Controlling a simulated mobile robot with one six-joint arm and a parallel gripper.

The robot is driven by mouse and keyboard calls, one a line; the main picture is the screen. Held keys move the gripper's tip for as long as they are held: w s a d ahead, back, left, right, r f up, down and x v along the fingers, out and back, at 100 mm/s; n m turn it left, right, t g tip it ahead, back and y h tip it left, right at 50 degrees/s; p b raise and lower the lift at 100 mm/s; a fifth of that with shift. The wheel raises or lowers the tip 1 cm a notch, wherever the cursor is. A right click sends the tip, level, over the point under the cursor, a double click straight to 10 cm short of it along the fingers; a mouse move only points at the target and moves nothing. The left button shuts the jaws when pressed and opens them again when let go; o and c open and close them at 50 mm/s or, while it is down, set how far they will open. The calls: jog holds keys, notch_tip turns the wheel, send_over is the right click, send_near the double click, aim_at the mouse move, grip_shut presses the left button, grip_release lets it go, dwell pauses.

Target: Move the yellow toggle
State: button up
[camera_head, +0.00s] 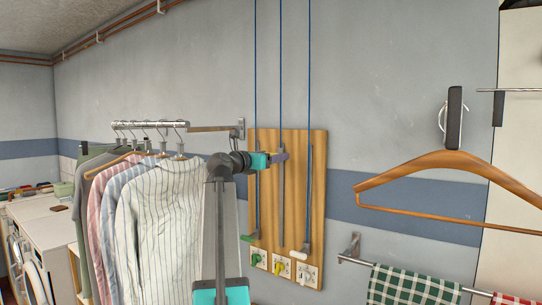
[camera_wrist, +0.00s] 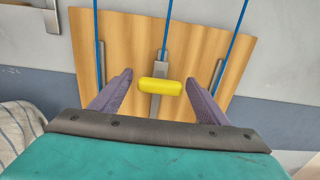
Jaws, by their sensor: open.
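In the wrist view a yellow toggle (camera_wrist: 160,86), a rounded bar, sits across the middle metal rail of a wooden board (camera_wrist: 120,30), below a blue cord. My gripper (camera_wrist: 173,70) is open, with one finger on each side of the toggle and a visible gap on both sides. In the head view my gripper (camera_head: 283,157) is in front of the board (camera_head: 318,150), over the upper part of the middle rail, and hides the toggle there.
A green toggle (camera_head: 247,238) and a white toggle (camera_head: 301,251) sit low on the side rails. Below are several small dial plates, one with a yellow knob (camera_head: 279,268). Striped shirts (camera_head: 165,225) hang left. A wooden hanger (camera_head: 435,160) and checked towel (camera_head: 415,285) are right.

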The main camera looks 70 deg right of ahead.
jog(key=c, duration=1.5)
notch_tip(320, 180, down, 35)
jog(key=b, duration=0.8)
jog(key=shift+r, duration=0.2)
jog(key=o, duration=1.5)
jog(key=shift+f, duration=0.1)
jog(key=shift+a, duration=0.1)
jog(key=b+v, duration=0.2)
jog(key=v, duration=1.1)
jog(key=shift+a, duration=0.3)
